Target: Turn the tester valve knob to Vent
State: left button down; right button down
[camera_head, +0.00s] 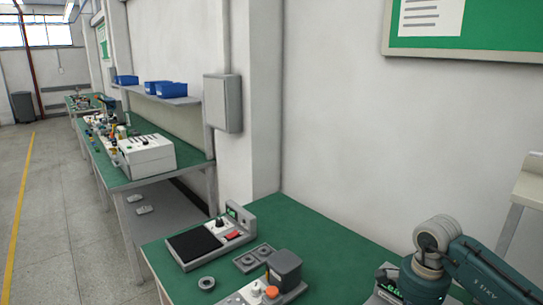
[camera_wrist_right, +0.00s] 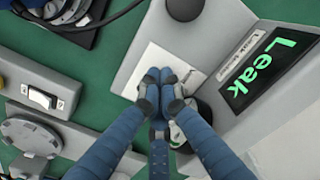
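The tester shows in the right wrist view as a grey housing with a tilted dark display (camera_wrist_right: 262,75) that reads "Leak" in green. A light label plate (camera_wrist_right: 185,68) lies beside it. In the head view my right arm covers most of the tester; some green lettering shows at its left edge. My right gripper (camera_wrist_right: 163,82) has its blue fingertips together over the plate. A dark round part (camera_wrist_right: 188,128), possibly the valve knob, is partly hidden behind the right finger. I see nothing clearly held between the fingertips. My left gripper is not in view.
In the wrist view a rocker switch (camera_wrist_right: 42,98) and a grey disc (camera_wrist_right: 28,137) lie left; a black round part (camera_wrist_right: 184,8) is above. In the head view a black-padded fixture (camera_head: 195,243), a dark grey box (camera_head: 285,268) and a red-orange button (camera_head: 271,292) stand on the green bench (camera_head: 325,232).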

jog(key=shift+s+d+f+b, duration=0.1)
jog(key=shift+s+f+b, duration=0.25)
jog(key=shift+s+f, duration=0.3)
jog(key=shift+s+d+b, duration=0.2)
jog(key=shift+s+b, duration=0.25)
jog(key=shift+s, duration=0.15)
jog(key=shift+s+r, duration=0.1)
jog(key=shift+s, duration=0.05)
jog(key=shift+s+a, duration=0.2)
jog(key=shift+w+d+r, duration=0.1)
jog(key=shift+w+r, duration=0.05)
jog(key=shift+r, duration=0.25)
notch_tip(320, 180, up, 6)
jog(key=p, duration=0.3)
jog(key=shift+w+f, duration=0.15)
jog(key=shift+f, duration=0.1)
